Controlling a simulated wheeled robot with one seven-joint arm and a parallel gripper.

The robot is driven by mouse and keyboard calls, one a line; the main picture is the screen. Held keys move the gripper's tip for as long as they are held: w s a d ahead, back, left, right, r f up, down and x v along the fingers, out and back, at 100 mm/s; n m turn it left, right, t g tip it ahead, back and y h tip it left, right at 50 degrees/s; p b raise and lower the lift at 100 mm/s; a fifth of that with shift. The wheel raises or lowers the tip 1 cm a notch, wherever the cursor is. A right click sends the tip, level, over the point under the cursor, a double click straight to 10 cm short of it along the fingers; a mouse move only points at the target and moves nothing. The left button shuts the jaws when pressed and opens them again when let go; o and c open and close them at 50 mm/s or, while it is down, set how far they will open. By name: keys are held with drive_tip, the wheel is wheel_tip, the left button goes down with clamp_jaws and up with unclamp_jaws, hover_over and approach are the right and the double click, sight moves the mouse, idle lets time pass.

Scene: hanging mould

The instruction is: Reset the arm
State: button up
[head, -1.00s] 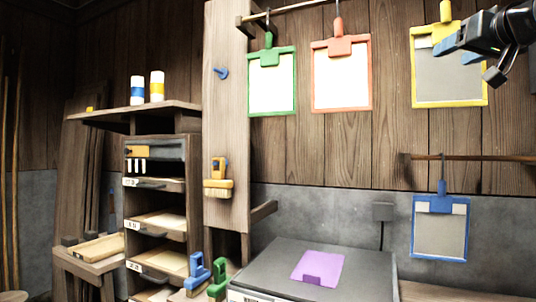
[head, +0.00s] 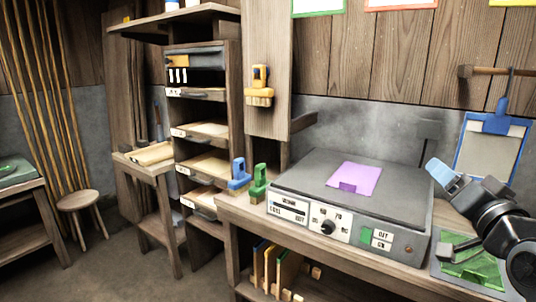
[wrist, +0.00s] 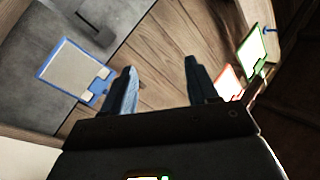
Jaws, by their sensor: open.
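My gripper (head: 443,172) is at the right of the head view, raised above the bench's right end, in front of the blue-framed mould. In the wrist view its two fingers (wrist: 160,78) are spread apart with nothing between them. The wooden wall shows beyond the fingers. Part of my arm runs out of the head view at the right edge.
A blue-framed mould (head: 491,145) hangs from a wooden peg. Green (head: 318,5) and red frames hang higher. A grey machine (head: 300,180) with a purple sheet (head: 354,179) stands on the bench. A green item (head: 470,262) lies right of it.

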drive_tip(key=s+a+f+g, duration=0.1)
drive_tip(key=s+a+f, duration=0.4)
drive_tip(key=s+f, duration=0.55)
drive_tip(key=s+a+f+g, duration=0.1)
drive_tip(key=s+a+f, duration=0.4)
drive_tip(key=s+f, duration=0.5)
drive_tip(key=s+a+r+n+g+y, duration=0.1)
drive_tip(key=s+n, duration=0.5)
drive_tip(key=s, duration=2)
drive_tip(key=shift+s+a+n+g, duration=0.3)
drive_tip(key=shift+s+a+g, duration=0.05)
drive_tip(key=shift+a+g, duration=0.35)
drive_tip(key=shift+c, duration=0.4)
